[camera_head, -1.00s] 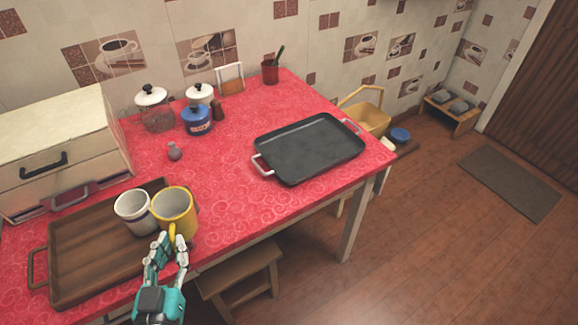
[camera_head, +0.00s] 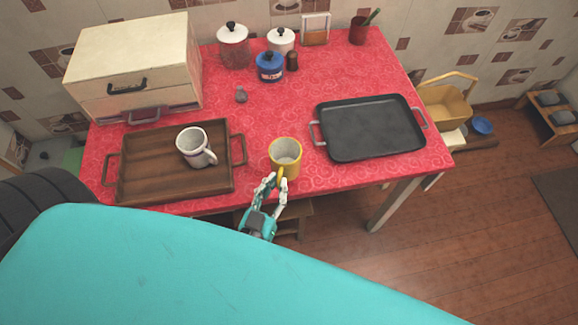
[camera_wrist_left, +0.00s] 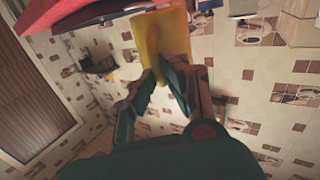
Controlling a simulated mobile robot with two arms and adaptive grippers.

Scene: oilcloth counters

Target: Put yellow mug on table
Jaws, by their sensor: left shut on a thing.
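The yellow mug (camera_head: 285,153) is upright at the front edge of the red table (camera_head: 270,190), right of the wooden tray. My left gripper (camera_head: 270,186) is shut on its handle, on the side facing me. In the left wrist view the yellow mug (camera_wrist_left: 160,45) shows between the fingertips of my left gripper (camera_wrist_left: 160,75). I cannot tell whether the mug's base touches the tabletop. My right gripper is not in view.
A wooden tray (camera_head: 140,180) holds a white mug (camera_head: 193,147). A black pan (camera_head: 370,128) lies to the right. Jars, including a blue one (camera_head: 269,68), stand at the back. The red cloth between tray and pan is mostly free.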

